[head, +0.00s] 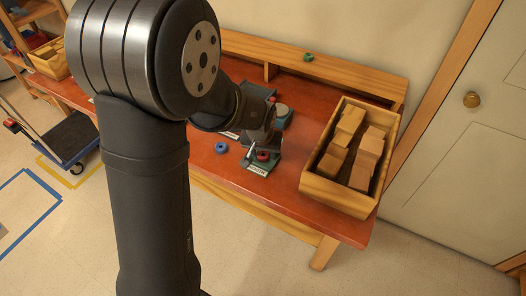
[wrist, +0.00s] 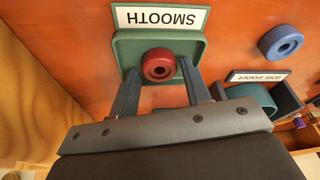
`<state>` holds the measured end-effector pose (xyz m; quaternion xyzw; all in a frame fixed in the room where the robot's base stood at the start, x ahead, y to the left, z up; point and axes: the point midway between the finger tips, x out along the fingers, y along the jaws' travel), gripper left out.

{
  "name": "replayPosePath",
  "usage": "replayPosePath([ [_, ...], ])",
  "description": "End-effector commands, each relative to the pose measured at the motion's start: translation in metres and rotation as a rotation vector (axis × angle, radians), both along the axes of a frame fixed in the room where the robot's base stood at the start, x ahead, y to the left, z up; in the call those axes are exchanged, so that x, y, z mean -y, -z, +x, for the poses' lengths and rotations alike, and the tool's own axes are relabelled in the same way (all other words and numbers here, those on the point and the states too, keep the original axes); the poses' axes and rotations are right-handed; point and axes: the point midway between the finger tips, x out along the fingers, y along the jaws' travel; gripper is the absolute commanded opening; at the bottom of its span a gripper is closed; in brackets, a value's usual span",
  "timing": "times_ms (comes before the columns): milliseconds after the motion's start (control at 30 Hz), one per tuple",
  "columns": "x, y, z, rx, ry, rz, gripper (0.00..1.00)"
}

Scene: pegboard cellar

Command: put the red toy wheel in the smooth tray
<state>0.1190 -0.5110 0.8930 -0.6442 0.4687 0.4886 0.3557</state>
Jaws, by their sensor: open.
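The red toy wheel (wrist: 159,65) lies inside the green tray (wrist: 122,48) labelled SMOOTH in the wrist view. In the head view the red wheel (head: 263,156) shows just below my gripper, at the tray (head: 250,165). My gripper (wrist: 159,68) is open, with one finger on each side of the wheel. Gaps show between the fingers and the wheel. The fingertips reach over the tray, and my gripper hides the tray's near part in the wrist view.
A blue wheel (wrist: 281,43) lies loose on the red bench (head: 200,160). A dark labelled holder with a teal round piece (wrist: 252,98) stands beside the tray. A wooden crate of blocks (head: 312,186) stands at the right. A small green object (head: 308,57) sits on the back ledge.

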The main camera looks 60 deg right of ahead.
Motion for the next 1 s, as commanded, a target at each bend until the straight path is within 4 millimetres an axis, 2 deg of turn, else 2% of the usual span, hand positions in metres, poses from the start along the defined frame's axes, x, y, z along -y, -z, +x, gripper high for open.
replayPosePath([
  [167,-0.005,-0.022,-0.002,0.0,0.0,-0.004,0.44],
  [600,-0.025,-0.097,-0.008,0.001,0.0,-0.003,0.44],
  [800,-0.03,-0.113,-0.01,0.0,0.0,-0.001,0.44],
  [1000,-0.031,-0.115,-0.01,0.0,0.0,0.0,0.44],
])
